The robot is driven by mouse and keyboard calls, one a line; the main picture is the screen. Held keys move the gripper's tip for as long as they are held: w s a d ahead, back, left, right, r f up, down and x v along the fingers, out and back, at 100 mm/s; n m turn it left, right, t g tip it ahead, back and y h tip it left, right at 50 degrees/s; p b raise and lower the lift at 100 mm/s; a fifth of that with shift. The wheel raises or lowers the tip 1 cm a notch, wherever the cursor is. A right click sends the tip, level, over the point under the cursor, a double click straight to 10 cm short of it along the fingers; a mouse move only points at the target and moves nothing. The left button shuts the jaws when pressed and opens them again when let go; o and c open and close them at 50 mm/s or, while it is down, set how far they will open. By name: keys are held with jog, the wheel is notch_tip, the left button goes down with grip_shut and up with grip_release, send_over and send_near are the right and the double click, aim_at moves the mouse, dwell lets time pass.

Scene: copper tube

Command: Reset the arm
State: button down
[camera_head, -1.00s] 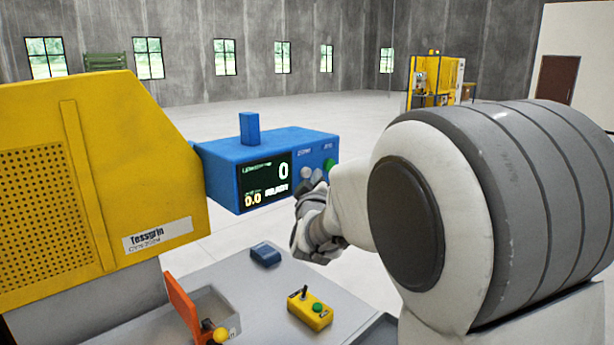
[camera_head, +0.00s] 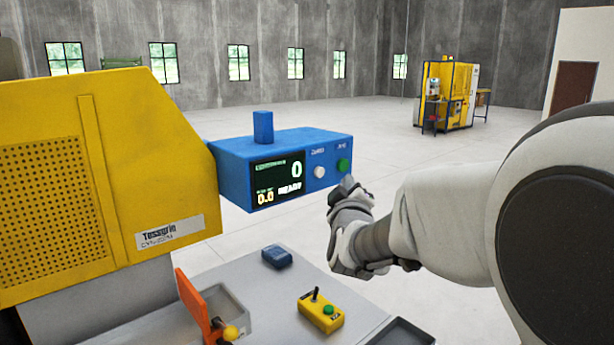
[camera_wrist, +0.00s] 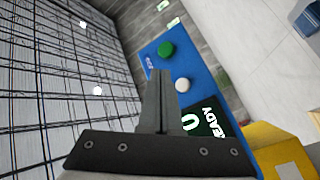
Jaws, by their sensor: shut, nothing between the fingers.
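My arm reaches in from the right in the head view. My gripper (camera_head: 347,185) is just in front of and below the right end of the blue control box (camera_head: 235,170). In the wrist view its fingers (camera_wrist: 160,75) are together with nothing between them. The blue box's face carries a green button (camera_head: 343,165), a white button (camera_head: 319,172) and a dark display (camera_head: 277,180) reading 0, 0.0 and READY. In the wrist view the green button (camera_wrist: 166,48) lies just beyond the fingertips. The head view shows no clear contact between gripper and box.
A large yellow machine (camera_head: 80,200) stands at left. The grey table holds a small blue block (camera_head: 277,256), a yellow control box (camera_head: 321,310) with a lever, an orange flap (camera_head: 192,302) and a dark tray (camera_head: 405,333). Open floor lies behind; another yellow machine (camera_head: 445,95) is far back.

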dwell(0.3)
jog(key=s+f+m+g+y, duration=0.1)
jog(key=s+f+g, duration=0.3)
jog(key=s, duration=0.7)
jog(key=s+f+m+g+y, duration=0.1)
jog(key=s+f+m+g, duration=0.3)
jog(key=s, duration=0.7)
jog(key=s+f+m+g+y, duration=0.1)
jog(key=s+f+g, duration=0.3)
jog(key=s, duration=0.7)
jog(key=shift+s+f+m+g, duration=0.2)
jog(key=shift+m+g, duration=0.3)
jog(key=shift+m, duration=0.4)
